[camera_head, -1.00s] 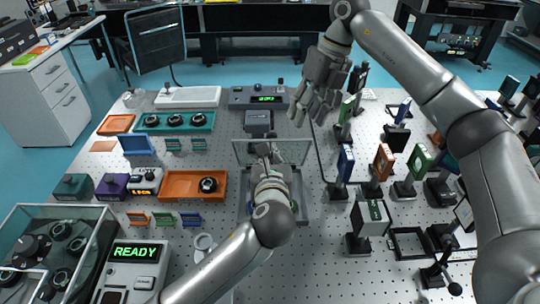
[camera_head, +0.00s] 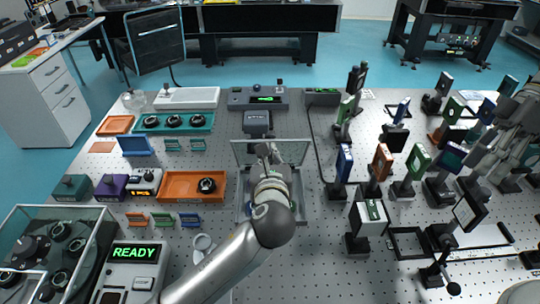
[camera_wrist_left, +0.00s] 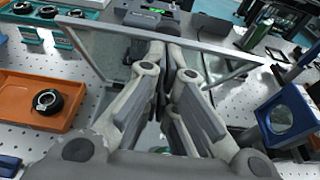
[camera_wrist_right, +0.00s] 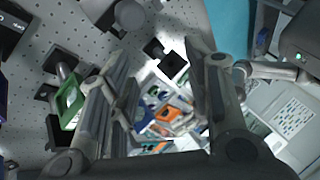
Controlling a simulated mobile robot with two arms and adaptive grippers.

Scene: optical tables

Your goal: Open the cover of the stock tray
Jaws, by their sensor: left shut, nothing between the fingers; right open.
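The stock tray (camera_head: 306,215) is a grey frame in the middle of the table, partly hidden by my left arm. Its clear, grey-rimmed cover (camera_head: 293,152) stands raised at the tray's far side; it also shows in the left wrist view (camera_wrist_left: 100,42). My left gripper (camera_head: 266,152) is shut and empty above the tray, close to the near face of the cover; I cannot tell whether it touches. Its fingers show together in the left wrist view (camera_wrist_left: 166,62). My right gripper (camera_head: 500,150) is at the right, away from the tray, and open in the right wrist view (camera_wrist_right: 158,58).
An orange tray (camera_head: 178,186) with a black ring lies left of the stock tray. A grey device (camera_head: 258,122) is behind the cover.

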